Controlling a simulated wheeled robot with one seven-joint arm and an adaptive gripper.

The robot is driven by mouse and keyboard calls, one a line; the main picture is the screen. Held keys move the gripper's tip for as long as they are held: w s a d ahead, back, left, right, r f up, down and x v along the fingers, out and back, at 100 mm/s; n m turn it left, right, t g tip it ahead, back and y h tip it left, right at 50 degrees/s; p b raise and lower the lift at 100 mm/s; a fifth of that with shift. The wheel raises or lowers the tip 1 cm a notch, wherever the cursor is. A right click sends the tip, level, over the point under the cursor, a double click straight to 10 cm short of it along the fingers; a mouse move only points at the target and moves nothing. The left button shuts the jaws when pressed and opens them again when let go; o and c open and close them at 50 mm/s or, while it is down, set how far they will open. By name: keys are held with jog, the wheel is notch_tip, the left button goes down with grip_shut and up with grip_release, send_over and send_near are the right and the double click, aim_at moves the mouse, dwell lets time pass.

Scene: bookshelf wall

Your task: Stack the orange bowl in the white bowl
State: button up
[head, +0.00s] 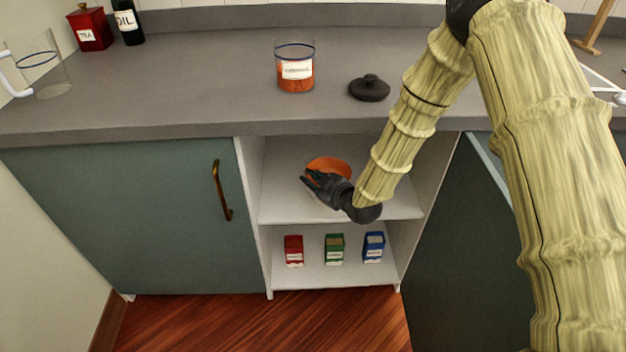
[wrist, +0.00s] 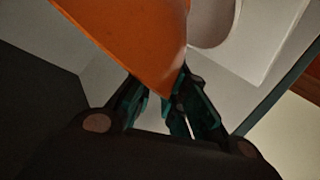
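The orange bowl (head: 328,164) is on or just above the upper open shelf, partly hidden by my gripper (head: 322,184). In the wrist view the orange bowl (wrist: 130,35) fills the top, and its lower edge comes down between the fingers of my gripper (wrist: 163,98). The bowl hides the fingertips, so I cannot tell whether they are shut on its edge or stand apart around it. A pale rounded shape (wrist: 210,25), possibly the white bowl, shows behind it in the wrist view. The white bowl cannot be made out in the head view.
Red (head: 293,250), green (head: 334,248) and blue (head: 373,246) boxes stand on the lower shelf. Cabinet doors (head: 150,220) flank the narrow opening. The grey counter (head: 190,90) above holds a labelled jar (head: 295,70) and a dark lid (head: 369,88).

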jog(key=o, duration=0.3)
jog(key=shift+o, duration=0.2)
jog(key=shift+r, duration=0.3)
jog(key=p+v, duration=0.1)
jog(key=v, duration=1.1)
jog(key=shift+r, duration=0.3)
